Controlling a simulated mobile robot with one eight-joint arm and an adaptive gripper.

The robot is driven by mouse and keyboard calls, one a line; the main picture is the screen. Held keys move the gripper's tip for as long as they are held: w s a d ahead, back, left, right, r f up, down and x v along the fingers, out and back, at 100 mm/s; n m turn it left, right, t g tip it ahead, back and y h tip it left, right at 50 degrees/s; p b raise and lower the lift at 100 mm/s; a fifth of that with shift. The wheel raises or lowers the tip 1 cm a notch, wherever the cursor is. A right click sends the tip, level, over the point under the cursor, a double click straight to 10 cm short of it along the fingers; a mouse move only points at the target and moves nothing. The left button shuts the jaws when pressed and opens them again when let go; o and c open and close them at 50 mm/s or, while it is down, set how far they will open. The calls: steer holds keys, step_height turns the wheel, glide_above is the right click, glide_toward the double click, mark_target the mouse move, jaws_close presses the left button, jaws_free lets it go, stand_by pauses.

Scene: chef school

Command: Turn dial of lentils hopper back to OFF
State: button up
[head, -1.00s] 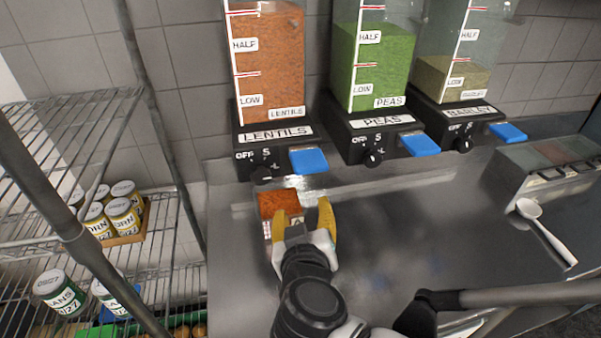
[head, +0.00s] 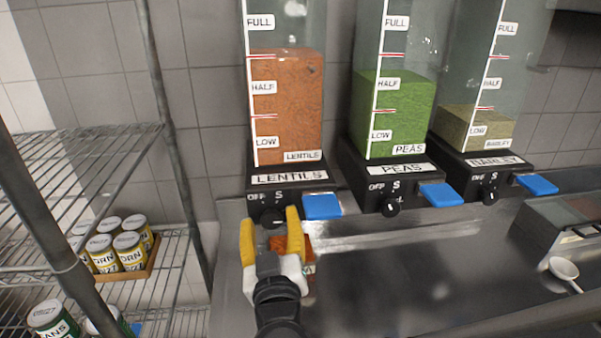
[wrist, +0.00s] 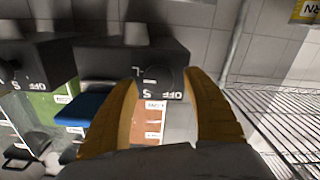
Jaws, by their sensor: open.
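The lentils hopper (head: 288,110) is the left one of three, a clear bin part full of orange lentils on a black base labelled LENTILS. Its round black dial (head: 272,216) sits on the base's front, below the OFF and S marks. My gripper (head: 269,220), with yellow fingers, is open and empty in front of the dial. In the wrist view, where the labels appear upside down, the open fingers (wrist: 162,76) frame the dark dial area; contact cannot be told.
A blue lever (head: 321,206) sits right of the dial. A container of lentils (head: 290,243) stands below, partly hidden by my gripper. The peas dial (head: 391,207) and barley dial (head: 490,197) are to the right. A wire shelf with cans (head: 130,251) is left. The steel counter's middle is clear.

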steer(key=shift+w+a, duration=0.1)
steer(key=shift+w, duration=0.4)
steer(key=shift+c, duration=0.4)
steer(key=c, duration=1.1)
